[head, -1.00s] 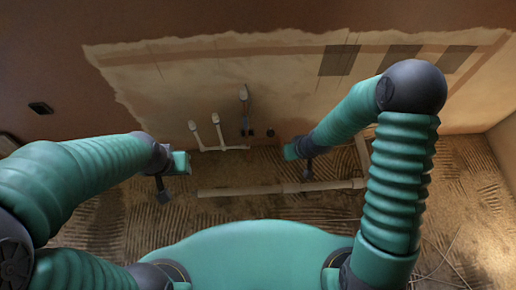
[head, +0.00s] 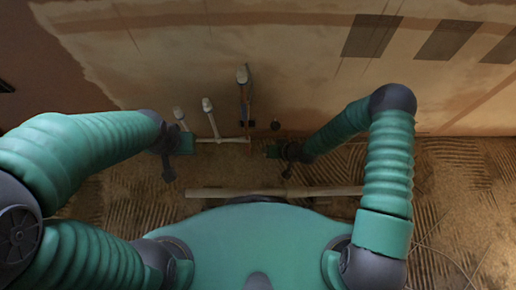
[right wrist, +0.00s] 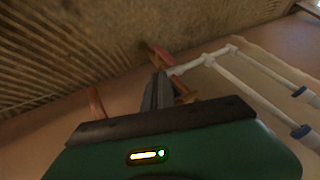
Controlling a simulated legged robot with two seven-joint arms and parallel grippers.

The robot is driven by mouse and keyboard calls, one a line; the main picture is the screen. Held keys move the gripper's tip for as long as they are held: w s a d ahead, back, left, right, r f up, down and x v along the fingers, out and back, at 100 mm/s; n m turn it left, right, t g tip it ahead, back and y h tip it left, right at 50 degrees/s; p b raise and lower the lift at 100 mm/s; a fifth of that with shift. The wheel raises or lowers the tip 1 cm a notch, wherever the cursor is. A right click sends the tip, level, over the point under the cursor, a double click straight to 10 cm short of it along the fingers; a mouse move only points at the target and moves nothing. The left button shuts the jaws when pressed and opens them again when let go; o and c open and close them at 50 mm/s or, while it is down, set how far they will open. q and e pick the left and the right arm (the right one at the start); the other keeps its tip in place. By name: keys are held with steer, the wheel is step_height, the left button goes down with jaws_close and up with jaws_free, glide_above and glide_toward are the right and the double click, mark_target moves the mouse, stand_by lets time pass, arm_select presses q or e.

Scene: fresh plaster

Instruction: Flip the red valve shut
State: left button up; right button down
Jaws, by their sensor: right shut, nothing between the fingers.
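In the right wrist view, my right gripper (right wrist: 158,88) is shut and empty, its dark fingers pointing at the wall base. A red piece (right wrist: 161,53), which looks like the valve handle, shows just past the fingertips. The fingers partly hide it, and I cannot tell whether they touch it. In the head view, my right gripper (head: 272,149) is low by the wall, right of the upright pipes. The valve is too small to make out there. My left gripper (head: 178,150) is at the left, near the white pipes; its fingers are unclear.
White pipes (head: 212,120) with capped ends stand at the wall, left of my right gripper; they also show in the right wrist view (right wrist: 246,75). A long pale pipe (head: 230,192) lies on the ridged floor in front. A thin cable lies at the lower right.

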steer(key=b+x, duration=0.6)
steer(key=x, duration=0.3)
steer(key=shift+a+f, duration=0.2)
steer(key=shift+f, duration=0.15)
steer(key=shift+w+r, duration=0.1)
